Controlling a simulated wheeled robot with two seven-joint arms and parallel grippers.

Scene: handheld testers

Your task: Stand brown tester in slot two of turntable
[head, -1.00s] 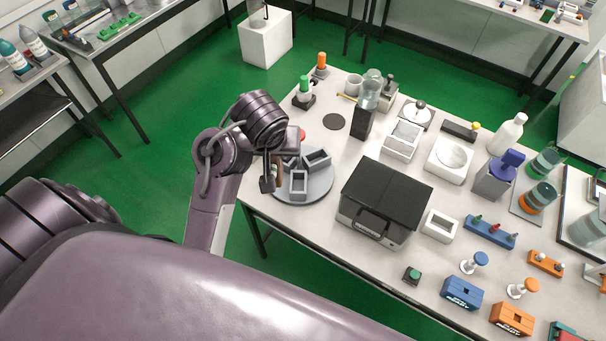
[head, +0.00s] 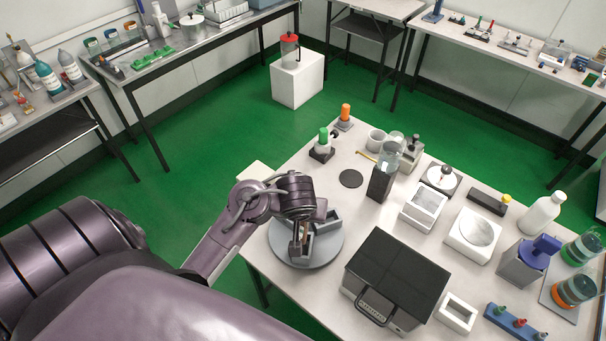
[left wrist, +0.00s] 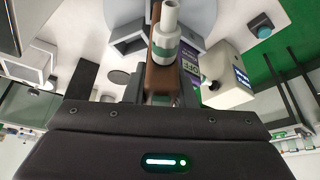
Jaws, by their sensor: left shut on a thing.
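The turntable (head: 284,252) is a round grey disc at the near left corner of the table, with box-like grey slots (head: 329,221) on it. My left gripper (head: 303,236) is over the disc, close to the front slot. In the left wrist view the left gripper (left wrist: 161,92) is shut on the brown tester (left wrist: 158,78), whose brown body runs between the fingers. The arm hides whether the tester's lower end touches a slot. My right gripper is not in view.
A black-topped box (head: 397,275) stands right of the turntable. A black disc (head: 351,178), a dark block with a clear vessel (head: 381,182) and green and orange capped items (head: 322,146) are behind. Bare table lies between the turntable and these.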

